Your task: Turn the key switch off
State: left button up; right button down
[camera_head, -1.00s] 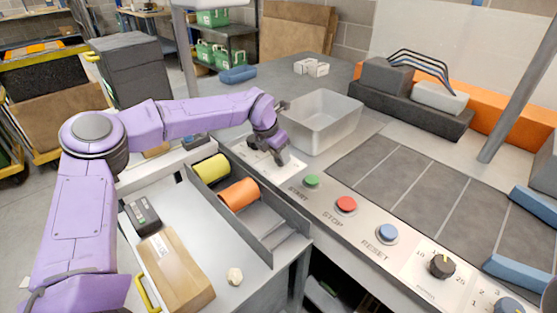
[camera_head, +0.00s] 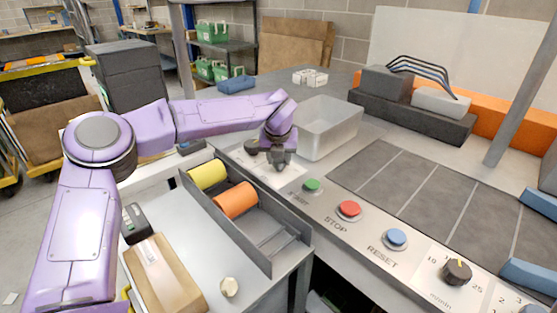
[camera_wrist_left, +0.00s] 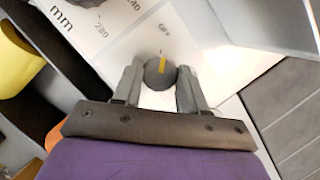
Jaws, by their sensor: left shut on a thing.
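My left gripper (camera_head: 278,164) reaches down to the far left end of the control panel (camera_head: 325,208) in the head view. In the left wrist view my left gripper (camera_wrist_left: 159,84) has one finger on each side of a round dark knob with a yellow mark, which I take as the key switch (camera_wrist_left: 157,75). It is shut on this knob. The yellow mark points towards the top of the picture, at a small label that looks like "OFF". In the head view the gripper hides the knob. My right gripper is not in view.
A grey bin (camera_head: 328,130) stands close behind the gripper. Green START (camera_head: 312,186), red STOP (camera_head: 349,210) and blue RESET (camera_head: 395,238) buttons line the panel. A trough with yellow (camera_head: 207,175) and orange (camera_head: 236,200) rolls lies in front. Another dial (camera_wrist_left: 85,3) sits beside the knob.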

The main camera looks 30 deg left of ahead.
pick_arm(q)
jog(key=shift+n, duration=0.3)
jog(key=o, duration=1.1)
jog(key=shift+c, duration=0.2)
jog(key=v, duration=1)
jog(key=shift+r+b, duration=0.25)
jog(key=shift+b, duration=0.1)
jog(key=shift+d, duration=0.15)
